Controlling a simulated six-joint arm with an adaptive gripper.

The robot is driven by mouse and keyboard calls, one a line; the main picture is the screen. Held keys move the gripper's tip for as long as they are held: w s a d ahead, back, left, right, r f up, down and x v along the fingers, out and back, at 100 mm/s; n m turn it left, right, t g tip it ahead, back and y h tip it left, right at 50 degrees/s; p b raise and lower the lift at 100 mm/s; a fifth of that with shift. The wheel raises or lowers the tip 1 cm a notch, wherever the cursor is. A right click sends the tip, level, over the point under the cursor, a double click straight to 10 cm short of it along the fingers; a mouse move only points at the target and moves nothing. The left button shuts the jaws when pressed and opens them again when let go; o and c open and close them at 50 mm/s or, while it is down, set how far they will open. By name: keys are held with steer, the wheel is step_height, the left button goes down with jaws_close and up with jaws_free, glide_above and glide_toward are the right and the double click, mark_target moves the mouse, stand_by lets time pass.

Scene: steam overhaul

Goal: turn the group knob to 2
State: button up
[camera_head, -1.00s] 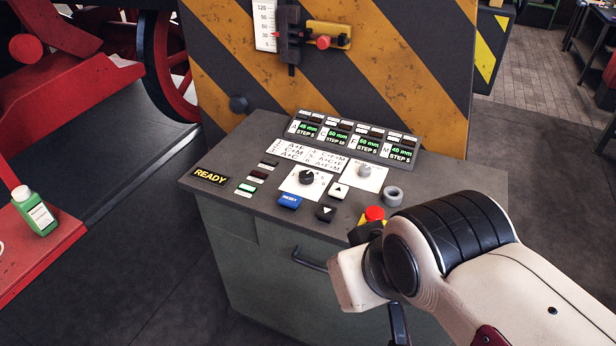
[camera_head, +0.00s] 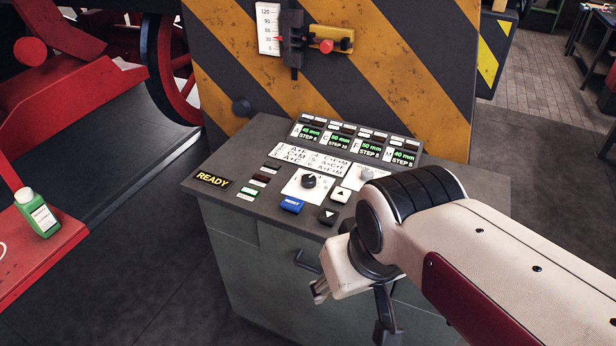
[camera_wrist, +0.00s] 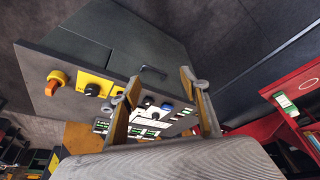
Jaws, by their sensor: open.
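The black knob (camera_head: 309,181) sits on a white dial plate in the middle of the sloped console top (camera_head: 228,163). I take it as the group knob; its dial marks are too small to read. My gripper (camera_wrist: 160,74) is open and empty in the wrist view, its two fingers apart and pointing toward the console. In the head view only a small part of it shows, in front of the console's front edge, below and apart from the knob. My wrist hides the rest.
A blue button (camera_head: 291,204) and two arrow buttons lie just before the knob. A second, grey knob (camera_head: 367,174) is to its right, beside my arm. A lit READY sign (camera_head: 212,179) is at left. A handle (camera_head: 306,262) protrudes from the console front.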

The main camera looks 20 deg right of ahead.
mark_target(308, 179)
steer(key=w+d+f+m, duration=0.1)
steer(key=w+d+f, duration=0.1)
steer(key=w, duration=0.8)
steer(key=w+d+f+m+g+h, duration=0.1)
steer(key=w+f, duration=0.3)
steer(key=w, duration=0.6)
steer(key=w+d+f+m+g, duration=0.1)
steer(key=w+d+f, duration=0.2)
steer(key=w, duration=0.7)
steer(key=shift+w+f+m+h, duration=0.2)
steer(key=shift+f+m+h, duration=0.1)
steer(key=shift+f+h, duration=0.1)
steer(key=shift+m+t, duration=0.3)
steer(key=shift+m, duration=0.2)
steer(key=w, duration=0.3)
steer(key=w+d, duration=0.1)
steer(key=w, duration=0.1)
steer(key=shift+f, duration=0.25)
steer(key=w+r, duration=0.1)
steer(key=w+r+m, duration=0.1)
steer(key=w+m+t, duration=0.1)
steer(key=shift+w+d+r+h, duration=0.2)
steer(key=shift+d+r+h, duration=0.15)
steer(key=shift+r+h, duration=0.05)
steer(key=shift+f, duration=0.1)
steer(key=shift+x, duration=3.8)
